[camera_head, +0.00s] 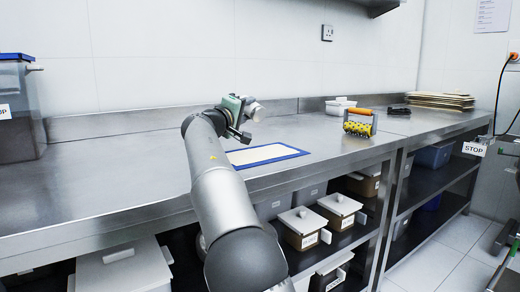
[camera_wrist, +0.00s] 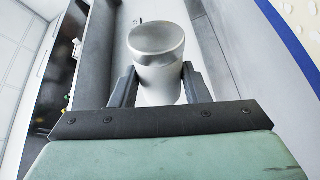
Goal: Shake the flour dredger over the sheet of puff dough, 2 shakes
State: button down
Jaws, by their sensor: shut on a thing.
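The flour dredger, a small silvery cylinder (camera_head: 255,111), is held up above the steel table in the head view, and it looks tipped on its side. In the wrist view the dredger (camera_wrist: 157,45) stands between both fingers of my gripper (camera_wrist: 158,88), which are shut on its sides. My gripper also shows in the head view (camera_head: 243,112). The pale sheet of puff dough (camera_head: 258,154) lies flat on a blue-edged mat (camera_head: 303,152), partly hidden by my arm. In the wrist view the blue edge (camera_wrist: 287,38) and pale sheet (camera_wrist: 304,14) are at the upper right.
A grey bin with a blue lid (camera_head: 20,112) stands at the far left. A yellow-studded roller (camera_head: 358,122), a white tub (camera_head: 340,106) and stacked boards (camera_head: 440,100) are to the right. Lidded boxes (camera_head: 303,228) fill the lower shelf.

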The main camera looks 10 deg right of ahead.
jog(key=b, duration=0.6)
send_over(246, 151)
notch_tip(246, 151, down, 6)
jog(key=shift+r, duration=0.2)
jog(key=shift+r+p, duration=0.25)
jog(key=shift+p, duration=0.25)
jog(key=shift+r+n+p, duration=0.15)
jog(key=shift+n+p, duration=0.45)
jog(key=shift+p, duration=0.35)
jog(key=n+p, duration=0.1)
jog(key=n+y+p, duration=0.1)
jog(key=shift+w+f+g+p, duration=0.1)
jog(key=shift+f+g+p, duration=0.2)
jog(key=shift+f, duration=0.05)
jog(key=shift+f+n, duration=0.4)
jog(key=shift+f, duration=0.1)
